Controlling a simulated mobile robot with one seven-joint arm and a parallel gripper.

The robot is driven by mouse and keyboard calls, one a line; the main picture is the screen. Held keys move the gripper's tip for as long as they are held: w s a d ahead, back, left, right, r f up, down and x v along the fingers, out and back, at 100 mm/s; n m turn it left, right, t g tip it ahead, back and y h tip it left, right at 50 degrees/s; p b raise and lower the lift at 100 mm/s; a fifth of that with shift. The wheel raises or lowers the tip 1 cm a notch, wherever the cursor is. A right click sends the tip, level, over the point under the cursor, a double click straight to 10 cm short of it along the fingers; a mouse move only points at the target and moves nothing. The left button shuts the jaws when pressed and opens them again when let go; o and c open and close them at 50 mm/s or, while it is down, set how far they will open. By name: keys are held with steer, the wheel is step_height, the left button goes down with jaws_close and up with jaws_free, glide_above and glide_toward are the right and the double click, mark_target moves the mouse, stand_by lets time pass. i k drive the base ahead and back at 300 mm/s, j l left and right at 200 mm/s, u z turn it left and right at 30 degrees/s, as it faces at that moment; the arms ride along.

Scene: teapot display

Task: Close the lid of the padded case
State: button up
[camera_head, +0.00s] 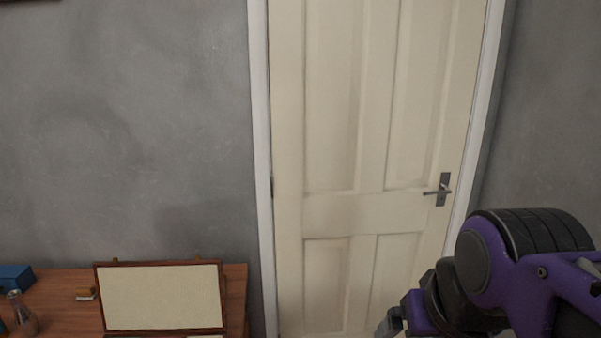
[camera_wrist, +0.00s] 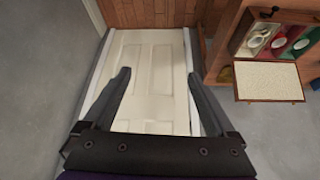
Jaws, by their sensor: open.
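The padded case's lid (camera_head: 160,297) stands open in the head view, a cream padded panel in a brown wooden frame. The case's body is mostly cut off below the picture. In the wrist view the lid (camera_wrist: 268,80) shows as a pale panel joined to the case body (camera_wrist: 238,44). The body has coloured compartments with white pieces inside. My gripper (camera_wrist: 158,75) is open and empty, its two fingers wide apart, well to the left of the case in the wrist view. In the head view my gripper (camera_head: 391,324) is partly visible at lower right, apart from the case.
The case rests on a wooden table (camera_head: 236,290). A blue box (camera_head: 15,278), a glass flask (camera_head: 20,315) and a small object (camera_head: 86,294) are left of the lid. A cream door (camera_head: 365,170) with a handle (camera_head: 440,191) is behind. Floor (camera_wrist: 235,130) shows below the lid.

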mark_target(175, 295)
steer(key=i+l+u, duration=0.2)
steer(key=l, duration=0.2)
steer(key=j+u, duration=0.15)
steer(key=u, duration=0.35)
steer(key=k+j+u, duration=0.1)
steer(key=u, duration=0.35)
steer(key=j+u, duration=0.3)
steer(key=u, duration=0.2)
steer(key=j+z, duration=0.45)
steer(key=j, duration=0.3)
steer(key=j+z, duration=0.45)
steer(key=j, duration=0.35)
steer(key=j+z, duration=0.3)
steer(key=k+j+z, duration=0.1)
steer(key=j+z, duration=0.2)
steer(key=k+z, duration=0.15)
steer(key=k, duration=0.3)
steer(key=i+j+u, duration=0.1)
steer(key=i, duration=0.45)
